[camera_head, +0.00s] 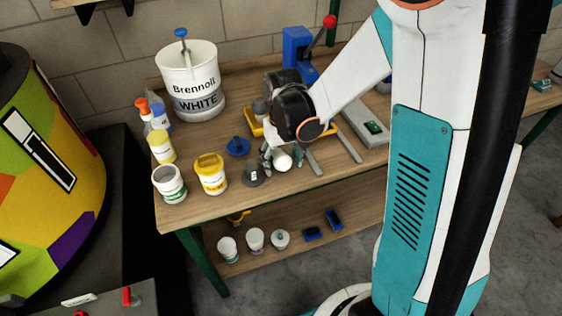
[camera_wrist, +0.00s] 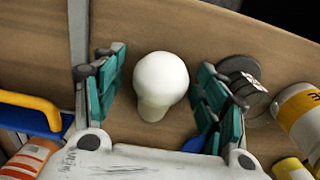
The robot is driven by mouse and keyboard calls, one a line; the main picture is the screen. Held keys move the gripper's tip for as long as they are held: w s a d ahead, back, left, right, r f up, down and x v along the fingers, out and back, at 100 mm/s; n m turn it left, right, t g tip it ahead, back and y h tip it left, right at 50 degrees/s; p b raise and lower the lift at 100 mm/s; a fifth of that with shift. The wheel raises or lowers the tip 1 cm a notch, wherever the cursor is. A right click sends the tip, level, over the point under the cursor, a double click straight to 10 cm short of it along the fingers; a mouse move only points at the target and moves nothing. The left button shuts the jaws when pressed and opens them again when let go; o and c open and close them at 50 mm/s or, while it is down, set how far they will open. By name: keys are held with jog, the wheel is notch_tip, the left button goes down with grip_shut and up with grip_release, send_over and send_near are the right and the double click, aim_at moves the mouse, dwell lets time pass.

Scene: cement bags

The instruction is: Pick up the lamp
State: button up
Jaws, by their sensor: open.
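The lamp, a white light bulb (camera_wrist: 160,82), lies on the wooden table in the wrist view, its round end away from my gripper's palm. My gripper (camera_wrist: 158,88) is open, with one teal-padded finger on each side of the bulb and a visible gap on both sides. In the head view, the bulb (camera_head: 282,161) shows at the front part of the table, with my gripper (camera_head: 281,158) around it from above. How far the fingertips are above the table is hard to tell.
A grey weight-like object (camera_wrist: 241,76) lies close beside the right finger. A yellow-labelled jar (camera_head: 210,174), a white tub (camera_head: 170,184) and a blue item (camera_head: 238,147) stand to the left. A large paint bucket (camera_head: 190,84) is behind. Grey flat bars (camera_head: 349,146) lie right.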

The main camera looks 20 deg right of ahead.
jog(key=shift+r, duration=0.1)
jog(key=shift+c, duration=0.5)
jog(key=c, duration=1)
jog(key=shift+r, duration=0.1)
jog(key=shift+c, duration=0.2)
